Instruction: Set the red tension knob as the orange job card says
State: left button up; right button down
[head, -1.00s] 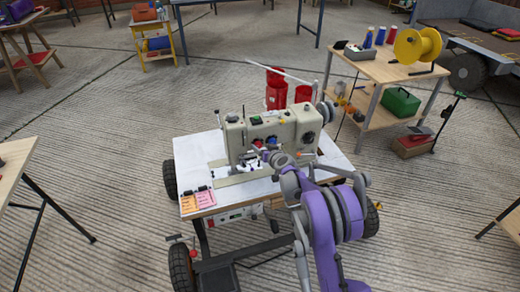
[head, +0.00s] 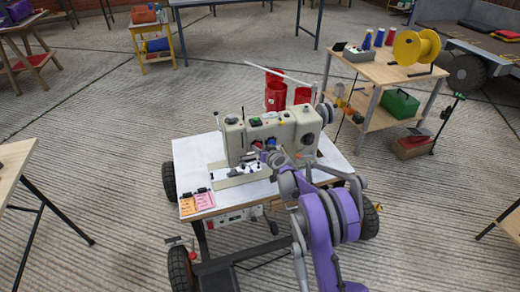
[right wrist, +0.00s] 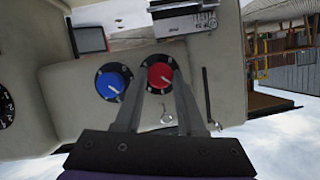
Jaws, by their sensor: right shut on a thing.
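The red tension knob (right wrist: 158,77) is on the pale face of the sewing machine (head: 296,128). Its white pointer line points to the lower right in the right wrist view, which looks upside down. My right gripper (right wrist: 160,80) is shut on this knob, one finger at each side. The gripper also shows in the head view at the machine's front (head: 268,154). The orange job card (head: 188,205) lies at the front left of the machine's table; its writing is too small to read. My left gripper is not in view.
A blue knob (right wrist: 113,83) sits close beside the red one. A pink card (head: 205,200) lies next to the orange card. A wheeled cart carries the machine. A wooden shelf table (head: 376,70) with a yellow spool (head: 417,46) stands behind right.

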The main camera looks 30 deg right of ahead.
jog(key=shift+d+r+m+y+p, duration=0.1)
jog(key=shift+m+y+p, duration=0.3)
jog(key=shift+p, duration=0.45)
jog(key=shift+d+m+t+y+p, duration=0.1)
jog(key=shift+m+t+y+p, duration=0.35)
jog(key=shift+m+p, duration=0.4)
jog(key=shift+d+f+m+t+y, duration=0.15)
jog(key=shift+m+t+y, duration=0.25)
jog(key=shift+m, duration=0.5)
jog(key=shift+a+f+m+t+y, duration=0.1)
jog(key=shift+f+m+t+y, duration=0.2)
jog(key=shift+m, duration=0.55)
jog(key=shift+r, duration=0.1)
jog(key=c, duration=0.5)
grip_release()
jog(key=shift+s, duration=0.1)
